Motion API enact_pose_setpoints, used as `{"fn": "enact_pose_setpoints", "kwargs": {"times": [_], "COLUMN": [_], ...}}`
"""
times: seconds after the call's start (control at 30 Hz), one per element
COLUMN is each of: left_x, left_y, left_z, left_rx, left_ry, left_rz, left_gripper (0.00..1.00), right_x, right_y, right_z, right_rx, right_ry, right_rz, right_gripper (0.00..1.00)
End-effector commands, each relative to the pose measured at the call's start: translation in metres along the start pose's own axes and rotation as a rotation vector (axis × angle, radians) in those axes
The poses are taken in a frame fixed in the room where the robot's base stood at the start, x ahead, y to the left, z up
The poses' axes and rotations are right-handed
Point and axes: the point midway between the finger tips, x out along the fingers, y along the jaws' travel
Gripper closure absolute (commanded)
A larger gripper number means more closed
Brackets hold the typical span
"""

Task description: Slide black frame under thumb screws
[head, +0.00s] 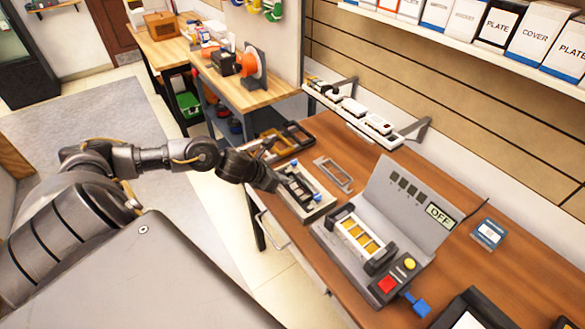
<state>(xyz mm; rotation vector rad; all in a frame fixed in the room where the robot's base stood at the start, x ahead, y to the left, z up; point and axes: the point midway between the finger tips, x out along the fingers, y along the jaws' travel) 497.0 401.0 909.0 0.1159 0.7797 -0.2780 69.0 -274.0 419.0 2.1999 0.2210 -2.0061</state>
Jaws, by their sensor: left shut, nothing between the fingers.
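A pale fixture (323,207) sits at the left end of the wooden workbench. Two blue thumb screws show on it, a far one (294,162) and a near one (319,195). A black frame (303,188) appears to lie on the fixture between them; whether its edge is under the screws is too small to tell. My left gripper (280,183) is shut and empty at the fixture's left side, close to the black frame. Contact cannot be told, and the gripper hides part of the fixture's left edge. My right gripper is out of view.
A grey frame (333,174) lies behind the fixture. Dark and brown frames (285,138) lie at the bench's far left corner. A grey machine (405,215) with an OFF display stands to the right. A narrow shelf (350,112) runs along the wall.

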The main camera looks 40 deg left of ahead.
Motion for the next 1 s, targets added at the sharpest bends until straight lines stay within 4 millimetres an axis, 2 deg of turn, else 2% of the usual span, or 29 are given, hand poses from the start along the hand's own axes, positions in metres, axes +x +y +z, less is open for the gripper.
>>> {"fn": "enact_pose_setpoints", "kwargs": {"times": [0.2,0.4,0.87,1.0], "left_x": [0.036,0.056,0.062,0.063], "left_y": [-0.001,0.000,0.000,0.011], "left_z": [0.002,0.001,0.000,-0.002], "left_rx": [-0.005,-0.003,-0.002,-0.017], "left_ry": [-0.001,-0.001,-0.001,0.000], "left_rz": [-0.001,0.001,0.001,0.018], "left_gripper": [1.00,1.00,1.00,1.00], "right_x": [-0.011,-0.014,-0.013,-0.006], "right_y": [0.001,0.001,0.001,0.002], "right_z": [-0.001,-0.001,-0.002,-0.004], "right_rx": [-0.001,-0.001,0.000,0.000], "right_ry": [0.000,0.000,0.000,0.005], "right_rz": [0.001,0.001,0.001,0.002], "right_gripper": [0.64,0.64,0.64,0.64]}}
